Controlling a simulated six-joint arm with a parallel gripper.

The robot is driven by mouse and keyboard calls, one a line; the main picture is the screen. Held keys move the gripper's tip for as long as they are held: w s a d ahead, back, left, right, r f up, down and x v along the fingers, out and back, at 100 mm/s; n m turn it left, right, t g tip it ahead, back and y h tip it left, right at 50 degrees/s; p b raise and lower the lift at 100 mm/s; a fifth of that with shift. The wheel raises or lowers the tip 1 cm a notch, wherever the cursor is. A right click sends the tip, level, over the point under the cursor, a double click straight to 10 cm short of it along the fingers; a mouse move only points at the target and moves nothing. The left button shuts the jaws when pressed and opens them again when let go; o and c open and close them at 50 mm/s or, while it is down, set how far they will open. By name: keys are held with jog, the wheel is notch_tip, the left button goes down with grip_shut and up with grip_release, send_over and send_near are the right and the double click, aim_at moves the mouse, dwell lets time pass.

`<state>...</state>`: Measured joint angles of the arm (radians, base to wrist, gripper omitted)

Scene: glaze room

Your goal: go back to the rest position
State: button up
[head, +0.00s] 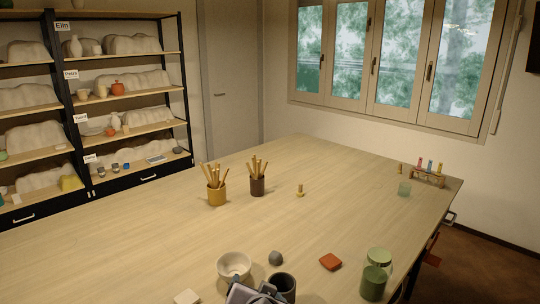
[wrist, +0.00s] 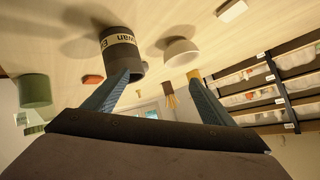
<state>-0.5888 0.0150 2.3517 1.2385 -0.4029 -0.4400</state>
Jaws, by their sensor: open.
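My gripper (head: 255,292) shows at the bottom edge of the head view, partly cut off, close to a dark cup (head: 284,286). In the wrist view, which is upside down, the two blue fingers of my gripper (wrist: 159,76) stand wide apart with nothing between them. The dark cup (wrist: 123,52) carries a pale label band ending in "wan" and stands behind the left fingertip. I cannot tell whether that finger touches it. A white bowl (wrist: 181,52) shows beyond the gap between the fingers.
Around my gripper stand the bowl (head: 234,266), a grey lump (head: 275,258), a red block (head: 330,262), a green jar (head: 374,282) and a pale block (head: 187,297).

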jog(key=s+d+f+g+p, duration=0.1)
jog(key=s+d+f+g, duration=0.1)
jog(key=s, duration=0.4)
jog(key=s+d+f+g+p, duration=0.1)
jog(key=s+f+g+p, duration=0.1)
jog(key=s+g, duration=0.3)
jog(key=s+d+f+n+g+p, duration=0.1)
jog(key=s+d+f+g+p, duration=0.1)
jog(key=s, duration=0.6)
jog(key=shift+s+d+f+g+y, duration=0.1)
jog(key=shift+d+f+g+y, duration=0.25)
jog(key=shift+f+g, duration=0.35)
jog(key=s+d+g+h, duration=0.2)
jog(key=s+d+g, duration=0.3)
jog(key=s, duration=0.5)
jog(key=w+d+f+n+t+b, duration=0.3)
jog(key=w+d+f+t+b, duration=0.1)
jog(key=w+d+b, duration=0.3)
jog(key=shift+w+f, duration=0.35)
jog(key=shift+f, duration=0.55)
jog(key=shift+d, duration=0.1)
